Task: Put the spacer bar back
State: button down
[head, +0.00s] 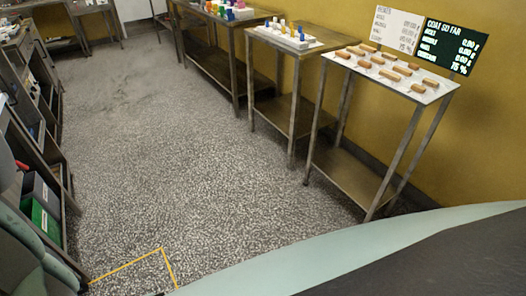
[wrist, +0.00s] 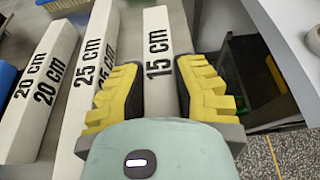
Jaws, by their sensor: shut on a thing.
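In the wrist view my gripper (wrist: 158,88) has its yellow-and-black fingers on both sides of a white bar marked 15 cm (wrist: 156,22). It is shut on this bar. The bar points away from me between the fingers, and its near end is hidden by my gripper. To its left lie white bars marked 25 cm (wrist: 84,88) and 20 cm (wrist: 35,90). I cannot tell whether the held bar touches the surface below. Neither the bars nor my gripper show in the head view.
A dark shelf opening (wrist: 258,70) and speckled floor lie right of my gripper. In the head view, a stand with brown pieces on a white top (head: 430,92) and other metal tables line the yellow wall. Dark shelving (head: 22,135) runs along the left. The floor between (head: 190,170) is clear.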

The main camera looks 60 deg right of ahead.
jog(key=shift+f, duration=0.2)
jog(key=c, duration=0.9)
grip_release()
jog(key=shift+o, duration=0.2)
jog(key=shift+r, duration=0.1)
jog(key=shift+r, duration=0.15)
jog(key=shift+b+v, duration=0.35)
jog(key=shift+v, duration=5.65)
